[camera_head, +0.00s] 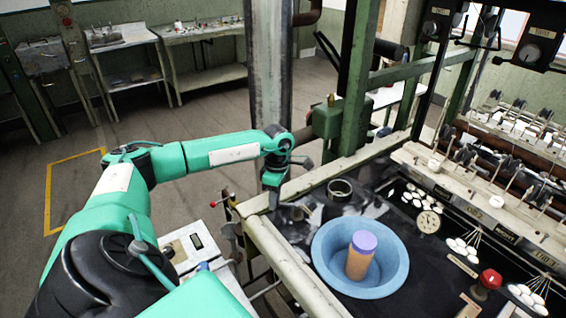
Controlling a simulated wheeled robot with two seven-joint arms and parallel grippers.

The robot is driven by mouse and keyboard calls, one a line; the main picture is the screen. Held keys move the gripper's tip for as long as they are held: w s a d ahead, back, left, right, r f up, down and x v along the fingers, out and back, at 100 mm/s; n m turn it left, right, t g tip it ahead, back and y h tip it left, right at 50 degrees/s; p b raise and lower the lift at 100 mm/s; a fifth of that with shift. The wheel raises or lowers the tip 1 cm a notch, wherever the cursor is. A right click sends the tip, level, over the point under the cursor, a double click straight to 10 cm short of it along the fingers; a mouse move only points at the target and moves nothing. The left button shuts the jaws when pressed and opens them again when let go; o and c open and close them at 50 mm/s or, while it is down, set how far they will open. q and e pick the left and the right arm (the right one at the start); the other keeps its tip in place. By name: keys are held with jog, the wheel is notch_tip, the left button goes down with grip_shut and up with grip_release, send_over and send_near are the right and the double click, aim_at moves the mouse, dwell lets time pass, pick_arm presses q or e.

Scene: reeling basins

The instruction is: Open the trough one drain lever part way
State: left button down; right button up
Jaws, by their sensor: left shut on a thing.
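My left arm reaches in from the left, and its gripper (272,202) points down at the near left corner of the trough (283,252). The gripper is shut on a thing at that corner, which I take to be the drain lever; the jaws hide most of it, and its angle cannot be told. A small rod with a red knob (214,202) sticks out left of the gripper, apart from the jaws. My right gripper is out of view.
A blue basin (327,270) with an orange, purple-topped cylinder (360,262) stands right of the gripper. A metal ring (340,189) lies behind it. A green post (357,80) rises close behind my wrist. Open floor (120,165) lies left.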

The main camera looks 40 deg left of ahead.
pick_arm(q)
jog(key=shift+a+r, duration=0.1)
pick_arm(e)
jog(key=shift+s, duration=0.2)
pick_arm(q)
jog(key=c, duration=1.2)
grip_release()
jog(key=r, duration=0.4)
jog(key=w+r+b, duration=0.1)
jog(key=r, duration=0.4)
jog(key=w+a+r+b, duration=0.1)
jog(key=r, duration=0.3)
jog(key=shift+w+a+r, duration=0.1)
jog(key=shift+w+r, duration=0.1)
jog(key=shift+r, duration=0.05)
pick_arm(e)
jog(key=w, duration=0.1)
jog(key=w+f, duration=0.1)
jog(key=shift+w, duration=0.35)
